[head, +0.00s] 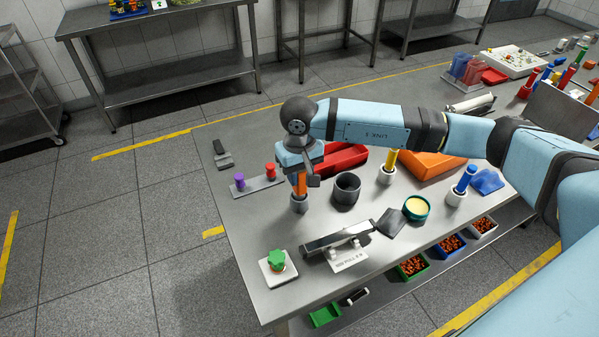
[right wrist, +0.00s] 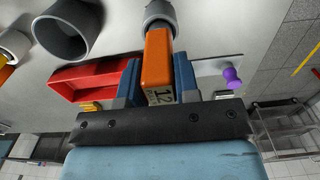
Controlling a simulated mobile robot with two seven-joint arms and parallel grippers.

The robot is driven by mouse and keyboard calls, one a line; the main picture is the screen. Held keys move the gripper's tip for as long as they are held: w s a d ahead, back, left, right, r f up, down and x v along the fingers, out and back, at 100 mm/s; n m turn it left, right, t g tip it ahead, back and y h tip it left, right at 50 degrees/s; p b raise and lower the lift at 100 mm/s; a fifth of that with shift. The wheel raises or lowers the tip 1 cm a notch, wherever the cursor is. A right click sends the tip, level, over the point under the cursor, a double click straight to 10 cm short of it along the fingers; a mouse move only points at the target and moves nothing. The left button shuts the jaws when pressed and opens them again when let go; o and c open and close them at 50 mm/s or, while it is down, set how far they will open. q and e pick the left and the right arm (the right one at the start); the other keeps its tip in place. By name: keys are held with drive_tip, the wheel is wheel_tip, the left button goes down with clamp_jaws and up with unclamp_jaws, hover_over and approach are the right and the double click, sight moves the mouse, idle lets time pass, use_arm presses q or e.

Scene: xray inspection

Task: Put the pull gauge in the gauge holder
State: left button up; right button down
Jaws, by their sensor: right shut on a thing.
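My right gripper (head: 300,176) is shut on the orange pull gauge (head: 299,188), an upright block with a label reading 12. In the right wrist view the gauge (right wrist: 159,55) stands between the blue fingers (right wrist: 158,85). Its lower end is at the mouth of a grey round cup (head: 299,205), which looks like the gauge holder and also shows in the right wrist view (right wrist: 161,10). The lower end is hidden by the cup's rim, so I cannot tell how deep it sits. My left gripper is not in view.
A dark open cylinder (head: 346,189) and a red tray (head: 345,160) stand close to the right. A plate with purple and red knobs (head: 258,187) lies to the left. A metal bar on a labelled stand (head: 348,258) is in front.

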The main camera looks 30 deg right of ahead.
drive_tip(key=c, duration=0.8)
unclamp_jaws()
wheel_tip(320, 180, up, 14)
drive_tip(key=shift+f+b, duration=0.1)
drive_tip(key=shift+b, duration=0.45)
